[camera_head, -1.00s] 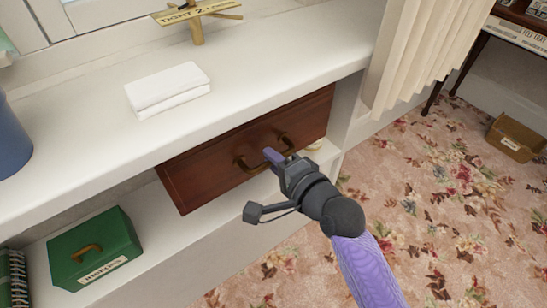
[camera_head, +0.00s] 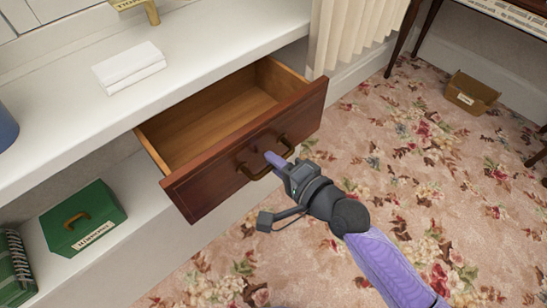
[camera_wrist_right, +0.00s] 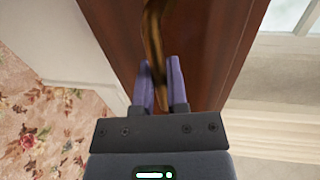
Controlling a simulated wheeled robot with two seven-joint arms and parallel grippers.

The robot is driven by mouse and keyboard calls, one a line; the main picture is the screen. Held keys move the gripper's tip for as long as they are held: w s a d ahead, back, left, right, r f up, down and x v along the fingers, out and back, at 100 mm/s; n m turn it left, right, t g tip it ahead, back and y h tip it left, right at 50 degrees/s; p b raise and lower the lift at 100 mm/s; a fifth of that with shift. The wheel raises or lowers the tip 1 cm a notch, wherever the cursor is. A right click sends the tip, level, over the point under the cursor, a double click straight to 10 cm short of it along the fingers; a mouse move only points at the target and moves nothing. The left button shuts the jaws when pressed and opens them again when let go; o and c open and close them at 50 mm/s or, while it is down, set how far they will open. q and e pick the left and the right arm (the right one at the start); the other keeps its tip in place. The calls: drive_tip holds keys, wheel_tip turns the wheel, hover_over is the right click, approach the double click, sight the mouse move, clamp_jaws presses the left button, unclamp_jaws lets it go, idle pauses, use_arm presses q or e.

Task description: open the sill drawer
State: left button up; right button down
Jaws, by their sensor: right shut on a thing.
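The sill drawer (camera_head: 240,160) is dark red-brown wood and stands pulled out below the white sill. Its pale wooden inside shows and looks empty. Its front has a curved brass handle (camera_head: 250,172). My right gripper (camera_head: 276,161) is at the drawer front and shut on the brass handle. In the right wrist view the brass handle (camera_wrist_right: 153,40) runs down between the two purple fingers of my right gripper (camera_wrist_right: 163,85), with the drawer front (camera_wrist_right: 200,40) behind. My left gripper is not in view.
The white sill (camera_head: 190,60) carries a folded white cloth (camera_head: 128,68). A green box (camera_head: 85,220) stands on the shelf below, left of the drawer. A cream curtain (camera_head: 350,35) hangs right of the drawer. Floral carpet (camera_head: 400,160) is free on the right; a cardboard box (camera_head: 472,93) stands farther back.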

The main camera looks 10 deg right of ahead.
drive_tip(key=c, duration=0.7)
unclamp_jaws()
drive_tip(key=shift+w, duration=0.1)
